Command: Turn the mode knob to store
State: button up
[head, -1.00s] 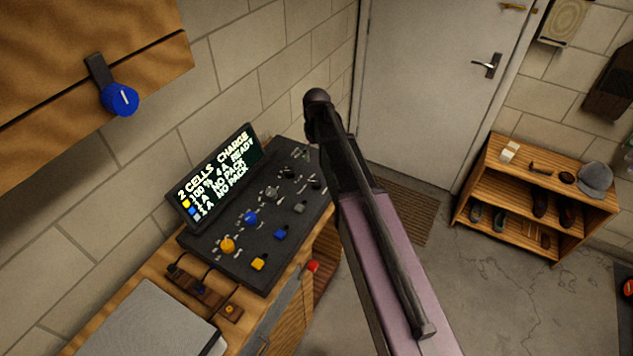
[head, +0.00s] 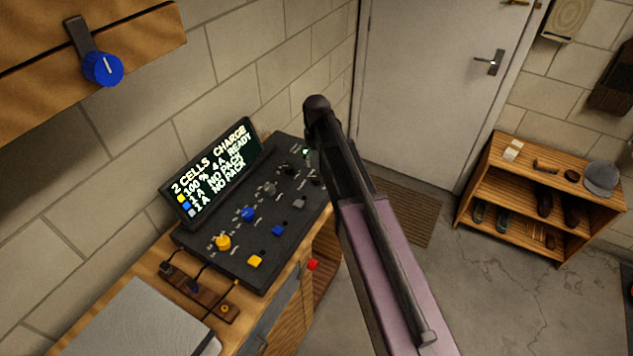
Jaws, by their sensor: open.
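A black control panel (head: 223,262) stands on the wooden bench, with several knobs and square buttons. A yellow knob (head: 223,243), a blue knob (head: 248,214), a grey knob (head: 270,188) and a black knob (head: 290,171) run along it. Their labels are too small to read, so I cannot tell which is the mode knob. The screen (head: 213,172) behind them reads "2 CELLS CHARGE", with further lines "100% 4 A READY" and "NO PACK". My arm rises at the right of the panel and covers part of its far right end. My gripper is not visible.
A wooden strip with leads (head: 200,297) and a grey flat-topped object (head: 135,325) lie in front on the bench. A low shelf (head: 540,195) stands near the door (head: 430,90). Floor between is clear.

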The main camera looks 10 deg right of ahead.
aim_at(316, 177)
jog(key=shift+f+b, duration=3.9)
jog(key=shift+f, duration=0.35)
jog(key=c, duration=1.1)
